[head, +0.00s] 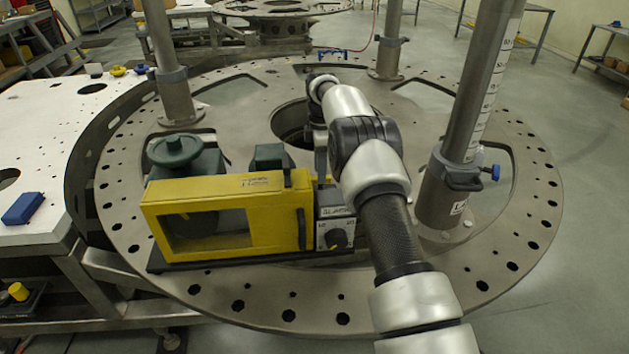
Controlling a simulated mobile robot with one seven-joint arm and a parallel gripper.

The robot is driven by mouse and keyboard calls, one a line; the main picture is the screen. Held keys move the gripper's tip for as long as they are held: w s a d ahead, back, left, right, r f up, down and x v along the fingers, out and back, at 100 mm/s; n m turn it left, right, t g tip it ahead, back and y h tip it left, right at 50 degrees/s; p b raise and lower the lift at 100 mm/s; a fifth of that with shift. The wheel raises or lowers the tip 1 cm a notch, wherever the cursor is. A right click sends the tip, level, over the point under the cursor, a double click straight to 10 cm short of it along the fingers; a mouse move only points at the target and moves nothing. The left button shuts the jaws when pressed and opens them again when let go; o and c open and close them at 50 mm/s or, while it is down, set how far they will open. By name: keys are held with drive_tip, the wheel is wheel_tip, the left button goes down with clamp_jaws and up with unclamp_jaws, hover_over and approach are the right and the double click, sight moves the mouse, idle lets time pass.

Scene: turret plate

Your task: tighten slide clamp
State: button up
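A slide clamp collar (456,172) sits around the graduated right-hand post, low near the post's base. A blue knob (495,173) sticks out of its right side. How tight the clamp is cannot be told. My gripper's fingers are hidden behind my arm and the yellow machine, well left of the blue knob.
A yellow machine (225,190) with a green handwheel (175,150) and a dial box (336,235) stands on the plate's front left. A small blue item (333,53) is at the far rim. A white table (35,130) adjoins at left. Open floor lies to the right.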

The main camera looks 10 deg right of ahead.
drive_tip(key=shift+f, duration=0.9)
clamp_jaws()
